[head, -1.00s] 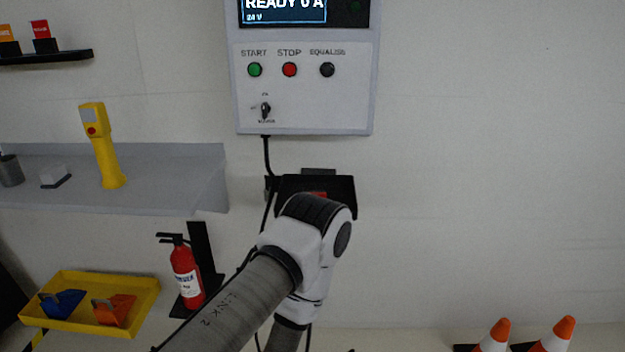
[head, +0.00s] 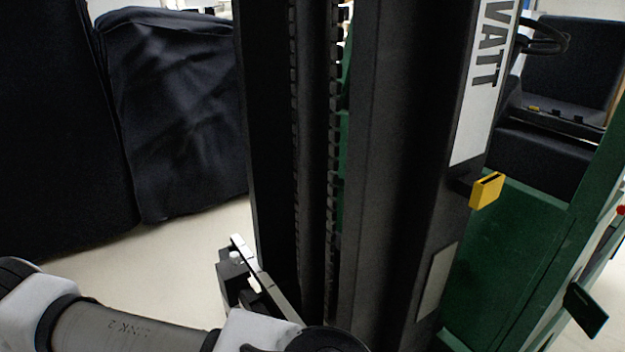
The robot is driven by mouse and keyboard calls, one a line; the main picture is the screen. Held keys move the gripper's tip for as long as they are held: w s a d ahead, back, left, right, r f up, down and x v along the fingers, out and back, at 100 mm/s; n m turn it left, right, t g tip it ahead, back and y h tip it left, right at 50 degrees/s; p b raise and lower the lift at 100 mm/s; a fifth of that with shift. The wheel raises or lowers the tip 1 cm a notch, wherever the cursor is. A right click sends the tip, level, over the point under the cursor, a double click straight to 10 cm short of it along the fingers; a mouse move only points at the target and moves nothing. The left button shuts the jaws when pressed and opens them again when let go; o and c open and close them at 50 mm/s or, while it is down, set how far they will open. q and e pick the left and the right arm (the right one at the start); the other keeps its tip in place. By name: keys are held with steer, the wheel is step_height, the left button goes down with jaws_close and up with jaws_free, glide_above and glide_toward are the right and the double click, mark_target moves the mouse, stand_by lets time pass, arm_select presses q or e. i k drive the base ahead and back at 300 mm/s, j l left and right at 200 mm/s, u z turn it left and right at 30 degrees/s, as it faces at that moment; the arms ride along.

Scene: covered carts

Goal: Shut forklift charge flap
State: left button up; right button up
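The forklift's black mast (head: 400,150) fills the middle of the head view, with its green body (head: 510,250) behind it on the right. A small dark green plate (head: 587,308) sticks out from the body's side at the lower right. It looks like the charge flap standing open, but the opening behind it does not show. My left arm (head: 130,328) comes in at the lower left, in front of the mast and well away from that plate. My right gripper is out of view.
A yellow block (head: 487,190) juts from the mast's right side. Dark covered carts (head: 180,110) stand at the left. Pale floor (head: 150,260) is clear between them and the mast.

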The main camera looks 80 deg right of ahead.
mark_target(590, 315)
steer(key=z, duration=0.45)
steer(key=j+z, duration=0.1)
steer(key=z, duration=0.4)
steer(key=j+z, duration=0.1)
steer(key=z, duration=1.25)
steer(key=k+j+z, duration=0.1)
steer(key=z, duration=0.85)
steer(key=l+z, duration=0.15)
steer(key=z, duration=0.3)
steer(key=l+z, duration=0.15)
steer(key=z, duration=0.35)
